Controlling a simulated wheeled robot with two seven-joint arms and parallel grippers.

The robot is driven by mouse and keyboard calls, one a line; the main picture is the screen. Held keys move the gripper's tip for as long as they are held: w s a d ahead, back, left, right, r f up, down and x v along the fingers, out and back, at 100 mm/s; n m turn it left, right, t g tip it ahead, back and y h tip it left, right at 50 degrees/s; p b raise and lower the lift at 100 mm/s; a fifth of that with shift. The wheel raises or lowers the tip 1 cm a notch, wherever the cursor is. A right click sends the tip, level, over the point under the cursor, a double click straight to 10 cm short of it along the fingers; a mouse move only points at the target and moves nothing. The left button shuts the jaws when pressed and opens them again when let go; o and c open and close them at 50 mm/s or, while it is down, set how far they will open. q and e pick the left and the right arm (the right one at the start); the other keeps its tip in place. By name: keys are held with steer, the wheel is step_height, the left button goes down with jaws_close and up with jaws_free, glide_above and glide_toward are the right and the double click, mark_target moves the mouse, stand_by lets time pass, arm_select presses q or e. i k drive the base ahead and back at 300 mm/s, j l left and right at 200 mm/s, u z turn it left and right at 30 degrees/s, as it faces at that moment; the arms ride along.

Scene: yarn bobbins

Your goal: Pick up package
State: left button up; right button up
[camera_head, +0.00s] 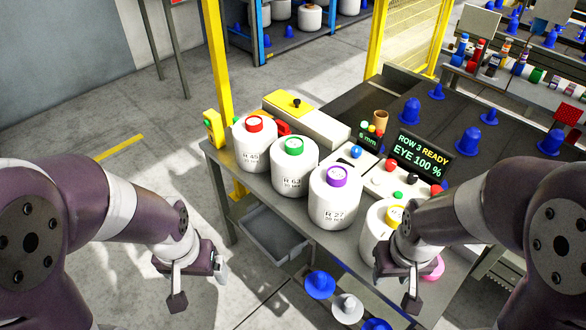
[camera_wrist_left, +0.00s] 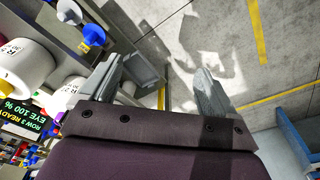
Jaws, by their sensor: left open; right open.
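White yarn packages stand upright in a row on the grey bench: one with a red top (camera_head: 247,148), one with a green top (camera_head: 294,170), one with a purple top (camera_head: 336,200) and one with a yellow top (camera_head: 374,222). My right arm partly hides the yellow-topped one. My left gripper (camera_head: 198,283) is open and empty, left of the bench over the floor. In the left wrist view, nothing lies between its fingers (camera_wrist_left: 155,92). My right gripper (camera_head: 408,285) is open in front of the yellow-topped package; I cannot tell whether it touches.
A display (camera_head: 423,155) reads "ROW 3 READY EYE 100 %". Blue cones (camera_head: 467,140) stand on the dark surface behind it. A grey bin (camera_head: 272,236) sits below the bench edge, with a blue cone (camera_head: 320,284) on a lower shelf. A yellow post (camera_head: 217,70) rises at the bench's left corner.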

mark_target(293, 157)
steer(key=z, duration=0.5)
steer(key=i+j+z, duration=0.1)
steer(key=z, duration=0.4)
steer(key=j+z, duration=0.15)
steer(key=z, duration=0.35)
steer(key=j+z, duration=0.1)
steer(key=z, duration=0.4)
steer(key=j+z, duration=0.3)
steer(key=j, duration=0.15)
steer(key=k+j+z, duration=0.25)
steer(key=j, duration=0.2)
steer(key=j+z, duration=0.3)
steer(key=j, duration=0.15)
steer(key=k+j+z, duration=0.6)
steer(key=j, duration=0.15)
steer(key=k+j, duration=0.35)
steer(key=j, duration=0.15)
steer(key=k+j, duration=0.3)
steer(key=j, duration=0.2)
